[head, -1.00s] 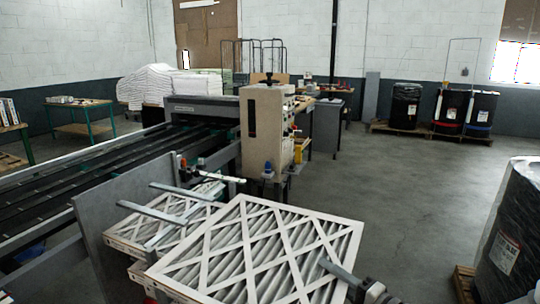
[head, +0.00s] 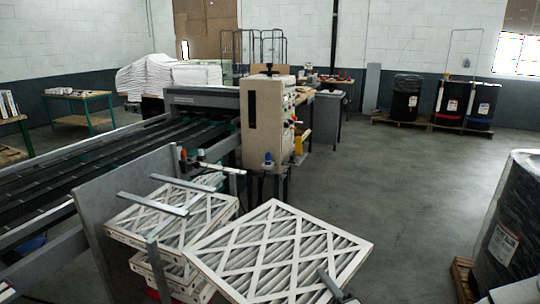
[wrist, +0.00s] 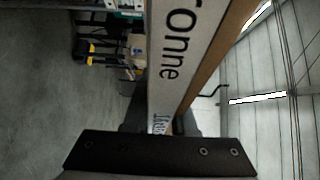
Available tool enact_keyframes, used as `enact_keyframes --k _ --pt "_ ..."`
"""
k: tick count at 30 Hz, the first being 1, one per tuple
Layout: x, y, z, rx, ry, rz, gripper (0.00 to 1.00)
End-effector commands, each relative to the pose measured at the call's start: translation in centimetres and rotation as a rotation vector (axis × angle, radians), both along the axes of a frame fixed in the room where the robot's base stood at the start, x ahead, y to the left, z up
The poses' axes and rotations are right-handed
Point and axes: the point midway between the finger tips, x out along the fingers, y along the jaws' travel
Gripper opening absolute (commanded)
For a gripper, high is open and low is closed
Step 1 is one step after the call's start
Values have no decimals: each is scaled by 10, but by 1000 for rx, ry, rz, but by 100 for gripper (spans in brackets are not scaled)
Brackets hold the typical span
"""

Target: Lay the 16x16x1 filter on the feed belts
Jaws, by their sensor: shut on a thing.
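A square pleated filter (head: 282,252) with a white cardboard lattice frame is held level in front of me, at the bottom centre of the head view. My gripper (head: 330,282) is shut on its near right edge. In the wrist view the filter's white printed edge (wrist: 172,60) rises from my gripper (wrist: 160,128). More filters (head: 175,218) lie in a stack to the left, beneath metal guide arms, apart from the held one. The feed belts (head: 110,160) are long dark strips at the left, behind a grey metal plate. The filter's size is not legible.
The grey plate (head: 125,205) stands between the stack and the belts. A beige machine cabinet (head: 266,120) stands at the belts' right end. A wrapped drum (head: 515,230) is at the right. The floor between is clear.

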Motion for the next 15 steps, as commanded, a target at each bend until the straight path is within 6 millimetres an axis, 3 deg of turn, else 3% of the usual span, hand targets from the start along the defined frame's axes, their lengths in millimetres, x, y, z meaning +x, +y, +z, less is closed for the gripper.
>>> enact_keyframes --k 6,15 --pt "19 4 -1 -1 -1 -185 0" --pt "23 -2 -4 0 -1 -361 0"
